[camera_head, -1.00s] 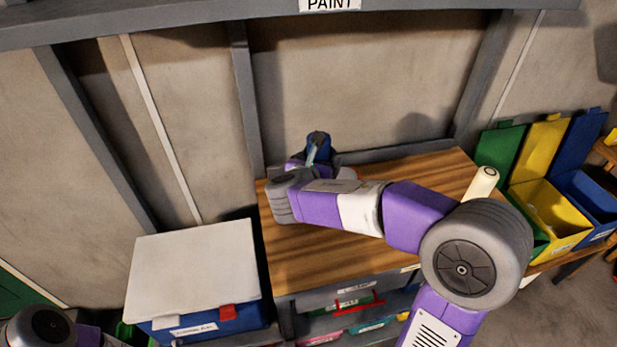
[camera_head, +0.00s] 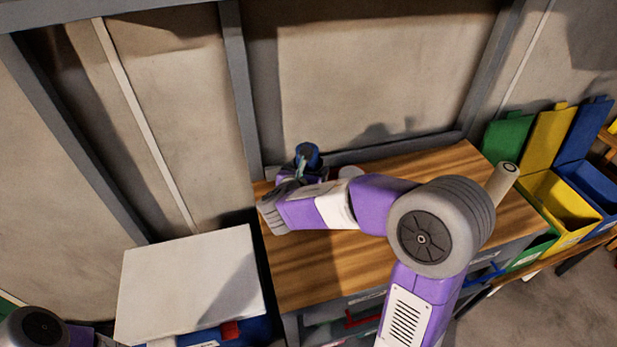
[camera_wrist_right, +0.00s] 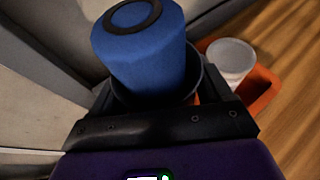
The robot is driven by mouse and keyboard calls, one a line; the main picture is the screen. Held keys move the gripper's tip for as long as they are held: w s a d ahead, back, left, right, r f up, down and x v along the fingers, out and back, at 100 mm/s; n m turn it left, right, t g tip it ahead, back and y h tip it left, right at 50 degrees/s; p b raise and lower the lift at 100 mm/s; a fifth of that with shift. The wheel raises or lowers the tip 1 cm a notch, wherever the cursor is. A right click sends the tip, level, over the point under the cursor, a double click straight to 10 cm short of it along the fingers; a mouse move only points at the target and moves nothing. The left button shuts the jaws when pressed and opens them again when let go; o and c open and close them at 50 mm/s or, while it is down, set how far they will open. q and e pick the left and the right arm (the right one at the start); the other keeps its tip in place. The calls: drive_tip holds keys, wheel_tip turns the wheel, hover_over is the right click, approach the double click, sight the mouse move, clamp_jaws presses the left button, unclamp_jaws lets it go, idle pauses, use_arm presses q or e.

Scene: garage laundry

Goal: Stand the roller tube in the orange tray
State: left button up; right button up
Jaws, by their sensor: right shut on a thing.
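The blue roller tube (camera_wrist_right: 140,50), with a black ring on its top end, is held in my right gripper (camera_wrist_right: 150,92). It also shows in the head view (camera_head: 306,153) at the back left of the wooden bench, roughly upright. My right gripper (camera_head: 302,172) is shut on it. The orange tray (camera_wrist_right: 264,92) shows beside and partly behind the tube in the wrist view, with a white cup (camera_wrist_right: 231,58) in it. The gripper hides the tube's lower end and part of the tray, so I cannot tell whether the tube touches the tray. My left gripper is out of view.
A pale cylinder (camera_head: 503,181) stands near the bench's (camera_head: 440,165) right end, beside my right arm. A white-lidded box (camera_head: 185,285) is left of the bench. Green, yellow (camera_head: 570,206) and blue bins are at the right. The wall frame (camera_head: 400,148) rises close behind.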

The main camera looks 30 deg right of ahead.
drive_tip(key=shift+f, duration=0.45)
drive_tip(key=o, duration=1.3)
drive_tip(key=shift+f, duration=0.15)
drive_tip(key=shift+c, duration=0.2)
drive_tip(key=p+v, duration=0.2)
drive_tip(key=v, duration=1)
drive_tip(key=shift+p, duration=0.3)
